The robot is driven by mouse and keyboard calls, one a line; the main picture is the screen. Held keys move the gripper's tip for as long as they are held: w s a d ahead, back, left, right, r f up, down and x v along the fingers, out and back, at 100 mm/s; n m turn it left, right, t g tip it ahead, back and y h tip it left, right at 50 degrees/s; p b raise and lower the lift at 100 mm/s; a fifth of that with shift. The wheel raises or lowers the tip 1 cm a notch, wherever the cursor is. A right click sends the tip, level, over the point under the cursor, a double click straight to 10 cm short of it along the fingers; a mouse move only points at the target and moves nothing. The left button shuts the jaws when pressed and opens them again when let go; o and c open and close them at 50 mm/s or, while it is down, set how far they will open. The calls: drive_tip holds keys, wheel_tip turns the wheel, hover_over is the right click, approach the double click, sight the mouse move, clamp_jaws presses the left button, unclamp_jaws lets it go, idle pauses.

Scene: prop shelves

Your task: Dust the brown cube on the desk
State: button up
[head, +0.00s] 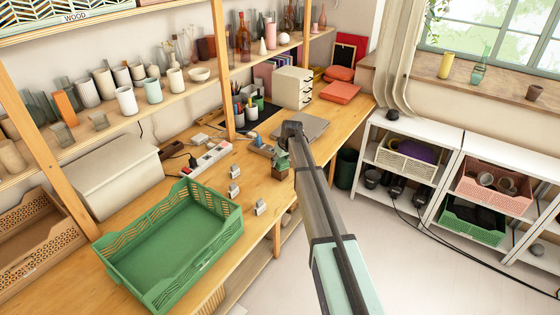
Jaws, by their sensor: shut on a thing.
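A small brown cube (279,173) sits on the wooden desk (190,232), close to its front edge. A dark green thing (282,159), which looks like a cloth or duster, is right above the cube and covers its top. My gripper (285,147) reaches down over this spot from the right, and I see it from behind. It is shut on the dark green thing, though its own wrist partly hides the fingers. I cannot tell whether the green thing presses on the cube or only hangs over it.
A green crate (178,290) stands at the desk's front left. Small grey blocks (234,190) and a white power strip (212,158) lie left of the cube. A grey laptop (316,126) lies behind my gripper. Shelves with cups and bottles rise behind.

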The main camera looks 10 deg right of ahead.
drive_tip(key=shift+f, duration=0.3)
drive_tip(key=shift+w+d, duration=0.1)
drive_tip(key=shift+w, duration=0.05)
idle(0.3)
drive_tip(key=shift+w+d+b, duration=0.3)
drive_tip(key=shift+w+d, duration=0.1)
drive_tip(key=shift+d, duration=0.05)
drive_tip(key=shift+s, duration=0.1)
idle(0.4)
drive_tip(key=shift+s+a+b, duration=0.35)
drive_tip(key=shift+s+a, duration=0.7)
drive_tip(key=shift+a, duration=0.1)
drive_tip(key=shift+w+d, duration=0.15)
drive_tip(key=shift+w+d, duration=1)
drive_tip(key=shift+d, duration=0.05)
